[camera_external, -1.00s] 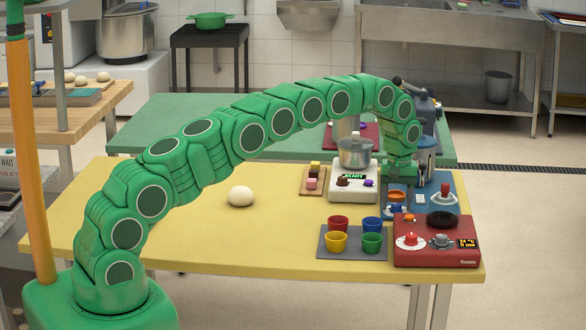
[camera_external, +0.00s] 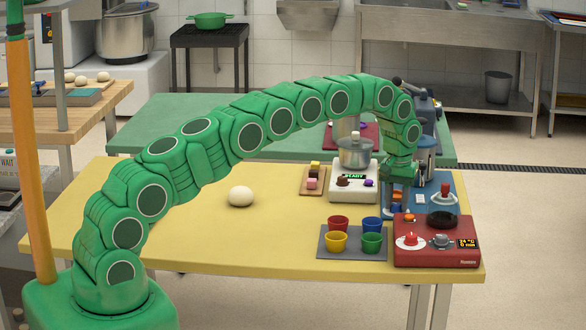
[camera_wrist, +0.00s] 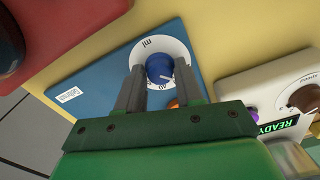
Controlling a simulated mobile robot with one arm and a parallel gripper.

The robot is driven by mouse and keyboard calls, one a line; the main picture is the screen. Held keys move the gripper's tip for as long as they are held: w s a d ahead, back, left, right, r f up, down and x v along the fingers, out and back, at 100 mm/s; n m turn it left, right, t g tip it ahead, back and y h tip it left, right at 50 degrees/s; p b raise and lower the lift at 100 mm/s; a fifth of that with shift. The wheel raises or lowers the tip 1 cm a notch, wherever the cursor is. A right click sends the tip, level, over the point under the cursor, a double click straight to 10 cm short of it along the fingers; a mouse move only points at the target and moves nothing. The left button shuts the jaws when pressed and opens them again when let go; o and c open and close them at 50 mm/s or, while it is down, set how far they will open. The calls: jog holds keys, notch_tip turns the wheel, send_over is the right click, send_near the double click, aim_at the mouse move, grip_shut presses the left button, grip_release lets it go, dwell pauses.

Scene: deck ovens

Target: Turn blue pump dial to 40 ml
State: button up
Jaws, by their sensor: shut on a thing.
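The blue pump dial (camera_wrist: 159,67) sits on a round white scale (camera_wrist: 177,47) in the wrist view. The scale carries "ml" and number marks, partly hidden by the fingers. The dial's white pointer line faces the lower right of that view, close to a number that looks like 40. My gripper (camera_wrist: 161,74) is shut on the dial, one finger on each side. The scale is on the blue pump panel (camera_wrist: 98,76). In the external view my gripper (camera_external: 398,186) points down over the blue pump, and the dial is mostly hidden there.
A red hotplate (camera_external: 436,256) stands in front of the pump. A white scale-like device (camera_external: 354,194) with a pot (camera_external: 355,151) is to the left. Coloured cups on a grey mat (camera_external: 325,250) are front left. The yellow table (camera_external: 180,215) is mostly clear farther left.

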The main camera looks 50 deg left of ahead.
aim_at(396, 204)
jog(key=m, duration=1.2)
jog(key=shift+m, duration=0.3)
dwell(0.4)
jog(key=o, duration=1)
jog(key=shift+r, duration=0.15)
jog(key=shift+r, duration=3.7)
